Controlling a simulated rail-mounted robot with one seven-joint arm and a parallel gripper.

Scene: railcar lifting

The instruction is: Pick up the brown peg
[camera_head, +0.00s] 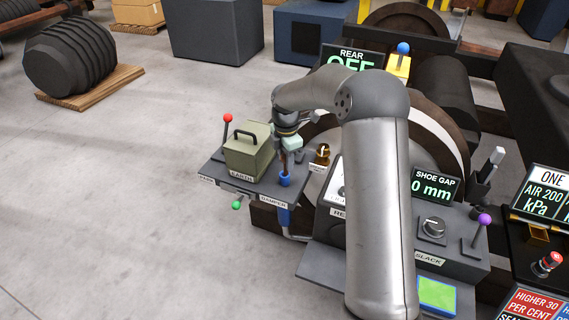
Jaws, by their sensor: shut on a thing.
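My gripper (290,150) points down over the right part of the grey side tray (213,173). It is shut on a thin brown peg (285,165), which shows only as a small dark brown strip below the jaws. The peg's upper part is hidden by the gripper. Directly below is a blue holder (285,180); I cannot tell whether the peg's lower end is inside it or just above it.
A green box (248,152) with a black handle stands close left, with a red-knobbed lever (228,119) behind it. A small brass piece (322,154) is close right. A blue handle (284,215) hangs in front. My arm covers part of the console.

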